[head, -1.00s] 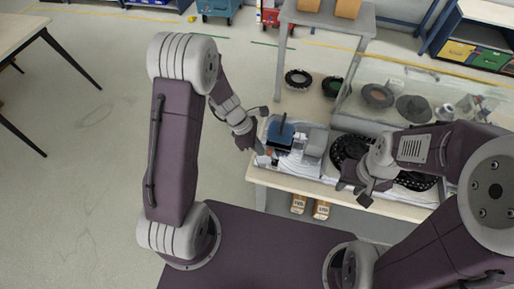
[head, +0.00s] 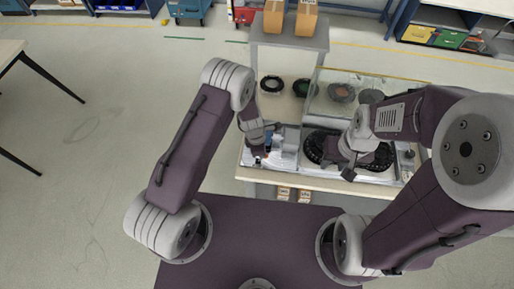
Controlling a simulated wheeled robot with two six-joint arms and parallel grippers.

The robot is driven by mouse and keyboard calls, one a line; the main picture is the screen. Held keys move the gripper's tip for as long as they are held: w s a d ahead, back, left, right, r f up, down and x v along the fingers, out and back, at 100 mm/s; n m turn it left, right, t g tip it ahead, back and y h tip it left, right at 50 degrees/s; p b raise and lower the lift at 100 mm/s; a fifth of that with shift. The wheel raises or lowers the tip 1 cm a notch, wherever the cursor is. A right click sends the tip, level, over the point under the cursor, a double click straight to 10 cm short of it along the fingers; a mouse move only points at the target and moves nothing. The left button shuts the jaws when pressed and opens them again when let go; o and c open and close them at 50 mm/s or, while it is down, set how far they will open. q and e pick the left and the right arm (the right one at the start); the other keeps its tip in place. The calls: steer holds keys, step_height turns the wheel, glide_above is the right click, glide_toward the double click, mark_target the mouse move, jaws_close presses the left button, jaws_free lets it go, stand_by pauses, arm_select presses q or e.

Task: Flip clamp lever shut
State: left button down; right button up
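A white and grey clamp fixture (head: 284,149) sits at the left end of the workbench. A small blue part, probably the clamp lever, shows at its left side (head: 268,141), mostly hidden by my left gripper. My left gripper (head: 256,146) is at the fixture's left edge, beside or over the blue part; I cannot tell whether it touches or how its fingers stand. My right gripper (head: 347,164) is over the right part of the black ring track (head: 316,149), its dark fingers apart and nothing visible between them.
The workbench (head: 246,173) has a clear-walled box (head: 320,98) behind the ring track. Black rings (head: 271,85) lie at the back left. A grey shelf (head: 290,37) with cardboard boxes (head: 305,20) stands behind. Floor to the left is free.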

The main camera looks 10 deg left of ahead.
arm_select(q)
steer(key=shift+w+d+f, duration=0.1)
steer(key=shift+d, duration=0.35)
arm_select(e)
steer(key=shift+a+r, duration=0.2)
steer(key=shift+r, duration=0.2)
arm_select(q)
steer(key=shift+s+d+f, duration=0.1)
steer(key=shift+s, duration=0.15)
